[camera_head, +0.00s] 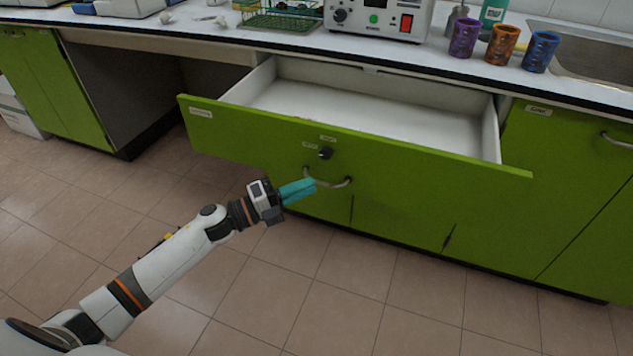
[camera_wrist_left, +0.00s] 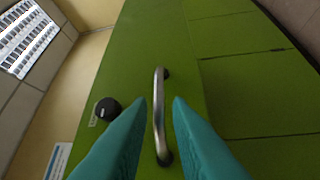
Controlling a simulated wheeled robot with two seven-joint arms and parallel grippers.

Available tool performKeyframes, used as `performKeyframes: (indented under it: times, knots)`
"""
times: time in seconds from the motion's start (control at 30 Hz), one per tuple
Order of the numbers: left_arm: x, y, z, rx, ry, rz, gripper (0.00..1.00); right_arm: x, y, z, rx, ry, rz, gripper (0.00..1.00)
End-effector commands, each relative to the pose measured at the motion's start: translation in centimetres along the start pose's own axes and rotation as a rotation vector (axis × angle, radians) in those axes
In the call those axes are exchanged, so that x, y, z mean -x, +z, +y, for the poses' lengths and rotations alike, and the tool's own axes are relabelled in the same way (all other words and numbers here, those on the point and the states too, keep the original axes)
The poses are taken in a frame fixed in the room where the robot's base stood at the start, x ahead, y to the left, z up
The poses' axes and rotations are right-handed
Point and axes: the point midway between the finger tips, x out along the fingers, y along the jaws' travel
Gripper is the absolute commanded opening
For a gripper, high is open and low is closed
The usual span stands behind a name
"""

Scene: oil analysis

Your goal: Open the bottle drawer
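The wide green drawer (camera_head: 400,152) under the counter stands pulled out, and its white inside looks empty. Its front carries a curved metal handle (camera_head: 335,184) and a black knob (camera_head: 325,153). My left gripper (camera_head: 313,185), with teal fingers, is at the left part of the handle. In the left wrist view the fingers of the left gripper (camera_wrist_left: 161,100) are apart, with the handle (camera_wrist_left: 158,85) showing in the gap between them. The knob (camera_wrist_left: 107,109) is left of the fingers there. My right gripper is in neither view.
Above the drawer, the counter holds a white device (camera_head: 378,18) with a red switch, a wire rack (camera_head: 280,20) and purple (camera_head: 465,37), orange (camera_head: 502,45) and blue (camera_head: 540,52) cups. A sink (camera_head: 595,50) is at right. The tiled floor (camera_head: 340,300) in front is clear.

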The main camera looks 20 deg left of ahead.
Motion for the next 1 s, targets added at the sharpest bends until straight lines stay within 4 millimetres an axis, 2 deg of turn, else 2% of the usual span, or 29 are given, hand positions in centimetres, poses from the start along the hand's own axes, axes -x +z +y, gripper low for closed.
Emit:
performKeyframes:
  times: [0.03, 0.2, 0.4, 0.57, 1.0]
  knots:
    - [1.3, 0.1, -0.1, 0.0, -0.004, 0.0, 0.18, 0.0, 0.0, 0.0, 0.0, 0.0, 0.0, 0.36]
    - [4.8, 0.1, -0.1, 0.001, -0.003, 0.0, 0.18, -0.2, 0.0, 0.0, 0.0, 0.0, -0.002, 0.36]
    - [7.3, 0.0, -0.1, 0.0, -0.002, 0.0, 0.18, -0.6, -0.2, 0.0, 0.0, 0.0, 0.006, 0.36]
    - [8.0, 0.0, 0.0, 0.0, 0.001, -0.001, 0.18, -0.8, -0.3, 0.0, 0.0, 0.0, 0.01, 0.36]
    - [7.9, 0.0, 0.0, -0.001, 0.001, -0.001, 0.18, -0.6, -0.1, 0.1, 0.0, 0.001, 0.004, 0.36]
